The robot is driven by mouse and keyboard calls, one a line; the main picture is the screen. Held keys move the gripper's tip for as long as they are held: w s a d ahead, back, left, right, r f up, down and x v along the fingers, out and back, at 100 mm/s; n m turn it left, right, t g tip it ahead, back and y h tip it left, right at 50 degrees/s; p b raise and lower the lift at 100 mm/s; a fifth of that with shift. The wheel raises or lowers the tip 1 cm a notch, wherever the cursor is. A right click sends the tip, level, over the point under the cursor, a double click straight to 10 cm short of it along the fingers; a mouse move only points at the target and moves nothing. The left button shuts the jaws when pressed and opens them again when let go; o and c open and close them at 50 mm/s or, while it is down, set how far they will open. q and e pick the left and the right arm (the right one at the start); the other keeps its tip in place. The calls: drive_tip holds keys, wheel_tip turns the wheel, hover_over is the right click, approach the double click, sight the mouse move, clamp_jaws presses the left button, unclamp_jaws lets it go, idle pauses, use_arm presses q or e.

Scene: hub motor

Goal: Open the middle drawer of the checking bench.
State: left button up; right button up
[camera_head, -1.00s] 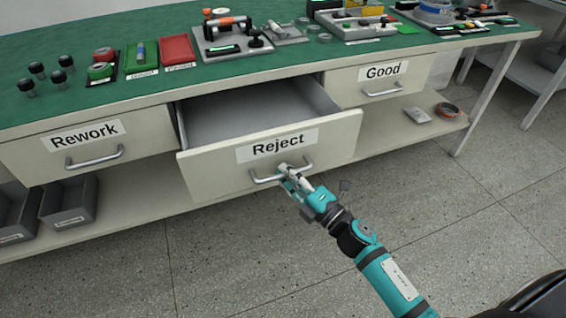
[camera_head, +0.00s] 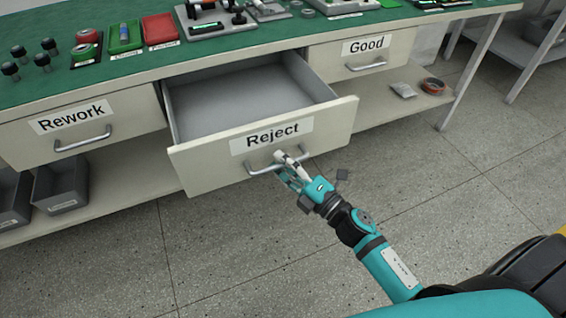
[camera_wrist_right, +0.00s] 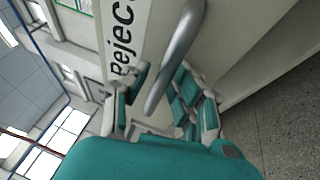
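The checking bench (camera_head: 110,68) has three labelled drawers side by side. The middle drawer (camera_head: 212,162), marked "Reject", stands well out from the bench, and its grey inside looks empty. My right gripper (camera_head: 285,167) is at its front, shut on the metal bar handle (camera_head: 256,171). In the right wrist view the handle (camera_wrist_right: 178,55) runs between the two fingers (camera_wrist_right: 158,100), beside the "Reject" label; the exact contact is partly hidden. My left gripper is not in view.
The "Rework" drawer (camera_head: 85,125) at left and "Good" drawer (camera_head: 361,57) at right are closed. Grey bins (camera_head: 62,190) and small items sit on the lower shelf. Tools and trays stand on the green top. Speckled floor (camera_head: 230,240) in front is clear.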

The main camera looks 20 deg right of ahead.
drive_tip(key=shift+o, duration=0.6)
drive_tip(key=shift+f, duration=0.1)
drive_tip(key=shift+s+d, duration=0.1)
drive_tip(key=shift+s, duration=0.15)
drive_tip(key=v, duration=1.1)
drive_tip(key=shift+s, duration=0.2)
drive_tip(key=shift+d, duration=0.15)
